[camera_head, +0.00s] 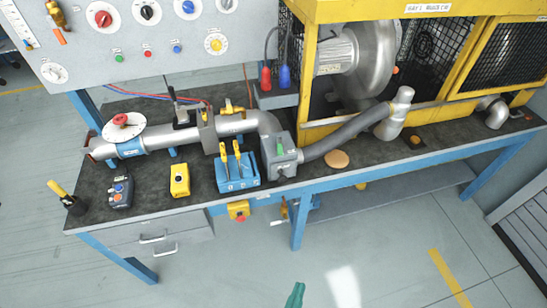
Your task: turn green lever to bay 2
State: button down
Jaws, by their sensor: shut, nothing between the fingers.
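The green lever (280,146) stands up on the grey box (284,160), where the pipe from the left meets the grey hose on the bench. It looks roughly upright; its exact angle and any bay marks are too small to read. What looks like the tip of my gripper (295,294), teal and narrow, shows at the bottom edge, in front of the bench and well apart from the lever. Its fingers look closed together with nothing held. The rest of it is out of view.
A blue block with yellow levers (237,172) stands just left of the grey box. The grey hose (345,131) curves off to its right, below the yellow blower cage (311,60). A tan disc (336,159) lies nearby. The floor in front of the bench (400,166) looks clear.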

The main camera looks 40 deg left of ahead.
aim_at(280, 149)
jog(key=w+a+r+n+y, duration=0.2)
jog(key=w+a+n+y, duration=0.1)
jog(key=w+a+n, duration=0.9)
jog(key=w+a+r+n+t, duration=0.1)
jog(key=w+a+r, duration=0.1)
jog(key=a+r, duration=0.45)
jog(key=w+a+r+n+t, duration=0.1)
jog(key=w+a+r+n, duration=0.15)
jog(key=a, duration=0.65)
jog(key=w, duration=1)
jog(key=shift+w+m+y, duration=0.15)
jog(key=shift+m+y, duration=0.15)
jog(key=shift+m, duration=0.05)
